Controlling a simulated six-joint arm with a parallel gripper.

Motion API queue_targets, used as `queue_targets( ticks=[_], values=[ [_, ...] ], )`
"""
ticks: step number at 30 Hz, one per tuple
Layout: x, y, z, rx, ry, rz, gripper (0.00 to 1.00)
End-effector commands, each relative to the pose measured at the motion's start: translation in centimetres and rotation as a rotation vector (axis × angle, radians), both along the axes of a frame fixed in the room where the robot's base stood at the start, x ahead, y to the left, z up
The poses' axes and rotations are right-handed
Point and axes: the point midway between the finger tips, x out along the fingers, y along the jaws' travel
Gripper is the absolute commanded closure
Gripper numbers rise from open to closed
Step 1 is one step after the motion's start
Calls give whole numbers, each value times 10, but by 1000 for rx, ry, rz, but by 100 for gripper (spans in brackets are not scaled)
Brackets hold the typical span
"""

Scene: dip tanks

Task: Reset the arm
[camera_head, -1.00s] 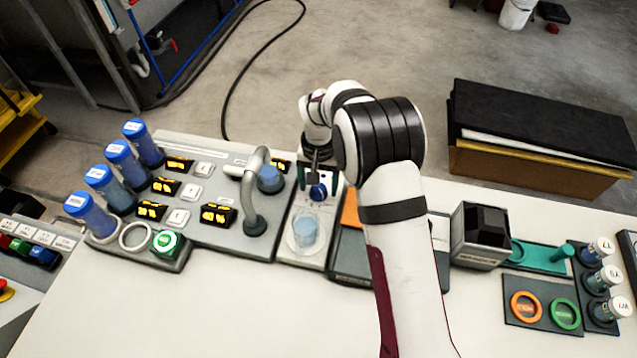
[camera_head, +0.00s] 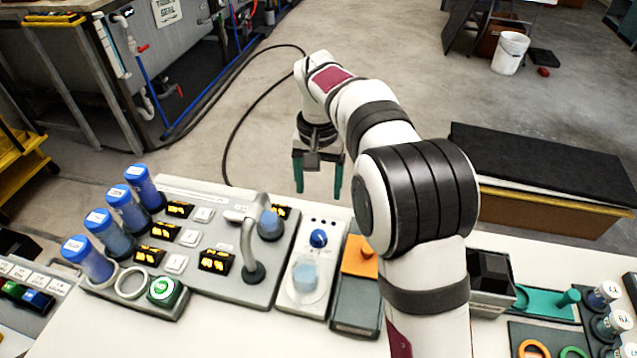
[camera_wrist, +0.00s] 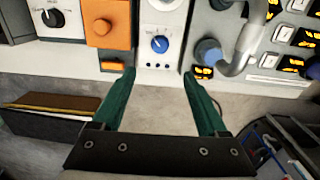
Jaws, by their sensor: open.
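My gripper (camera_head: 318,180) is open and empty, raised above the far edge of the bench with its green fingers pointing down. In the wrist view my gripper (camera_wrist: 158,85) shows its two green fingers spread wide with nothing between them. Beyond the fingertips is a pale unit with a blue knob (camera_wrist: 159,44); the knob also shows in the head view (camera_head: 319,238). The gripper is apart from the knob and touches nothing.
Blue-capped tubes (camera_head: 125,207) stand at the left of a grey panel with a curved pipe (camera_head: 250,245). A clear beaker (camera_head: 304,278) stands on the pale unit. An orange block (camera_head: 360,257) lies right of it. A black-topped box (camera_head: 545,165) stands beyond the bench.

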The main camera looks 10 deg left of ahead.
Motion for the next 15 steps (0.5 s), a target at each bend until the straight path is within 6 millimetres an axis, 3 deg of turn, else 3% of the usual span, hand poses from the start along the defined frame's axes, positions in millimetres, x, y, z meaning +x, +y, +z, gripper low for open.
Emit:
queue_targets(
  ticks=[11, 13, 15],
  values=[
    [0, 0, 0, 0, 0, 0, 24],
    [-3, -6, 5, 3, 0, -10, 24],
    [-18, -28, 21, 14, 5, -47, 24]
  ],
)
